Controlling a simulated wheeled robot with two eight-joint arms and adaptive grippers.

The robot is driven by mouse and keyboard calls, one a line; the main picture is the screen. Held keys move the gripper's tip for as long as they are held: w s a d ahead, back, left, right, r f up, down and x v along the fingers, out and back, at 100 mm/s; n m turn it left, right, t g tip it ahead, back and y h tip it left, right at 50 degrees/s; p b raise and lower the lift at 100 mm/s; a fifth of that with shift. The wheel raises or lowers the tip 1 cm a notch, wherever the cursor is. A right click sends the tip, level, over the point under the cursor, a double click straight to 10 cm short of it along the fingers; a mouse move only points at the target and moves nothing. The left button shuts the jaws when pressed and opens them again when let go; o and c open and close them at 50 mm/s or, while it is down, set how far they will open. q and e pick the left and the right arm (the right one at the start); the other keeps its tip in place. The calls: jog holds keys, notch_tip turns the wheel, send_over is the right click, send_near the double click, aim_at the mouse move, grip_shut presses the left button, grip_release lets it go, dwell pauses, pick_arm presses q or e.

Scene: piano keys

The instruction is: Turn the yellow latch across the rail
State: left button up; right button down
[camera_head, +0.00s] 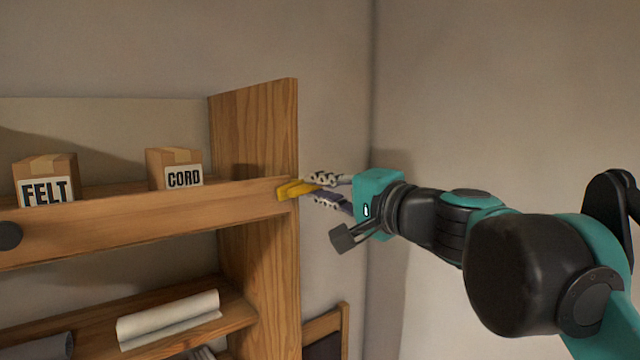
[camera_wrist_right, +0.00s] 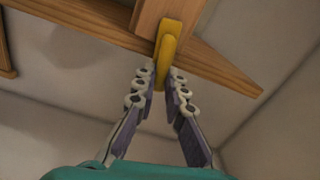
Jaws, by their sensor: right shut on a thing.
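The yellow latch (camera_head: 292,189) sits at the right end of the wooden rail (camera_head: 150,219), by the shelf's side panel. In the head view it lies roughly along the rail. My right gripper (camera_head: 318,189) reaches in from the right and is shut on the latch's outer end. In the right wrist view the latch (camera_wrist_right: 167,45) runs down between the two fingers of the gripper (camera_wrist_right: 163,85). The fingers hide part of its end. My left gripper is not in view.
Cardboard boxes marked FELT (camera_head: 45,182) and CORD (camera_head: 174,168) stand behind the rail. A white roll (camera_head: 168,318) lies on the lower shelf. A dark round knob (camera_head: 9,236) is on the rail at far left. Right of the side panel (camera_head: 255,135) is open space before the wall.

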jog(key=shift+f+m, duration=0.1)
jog(key=shift+m, duration=0.8)
jog(key=c, duration=1.6)
grip_release()
jog(key=shift+w, duration=0.1)
jog(key=v, duration=1.2)
jog(key=shift+f, duration=0.1)
